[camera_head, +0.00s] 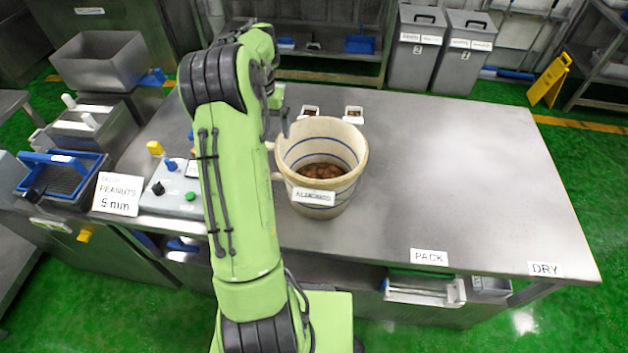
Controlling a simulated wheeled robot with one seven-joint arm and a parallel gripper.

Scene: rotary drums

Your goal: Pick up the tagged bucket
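The tagged bucket (345,190) stands upright on the steel table (460,170), right of my green arm. It is cream with blue lines inside, and a white tag (314,197) on its front appears to read "ALMONDS". Brown nuts (320,171) lie in its bottom. Pale lugs stick out on its left side, partly behind my arm. My gripper (284,122) is at the bucket's upper left, close to the rim. Only a dark finger part shows, and the arm hides the rest. I cannot tell whether it touches the bucket or how far its fingers are apart.
Two small white trays (309,112) (353,114) sit behind the bucket. Left of my arm are a grey control box (178,198) with knobs and a "PEANUTS 5 mm" sign (118,194). Grey bins (415,50) and a yellow floor sign (549,80) stand behind.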

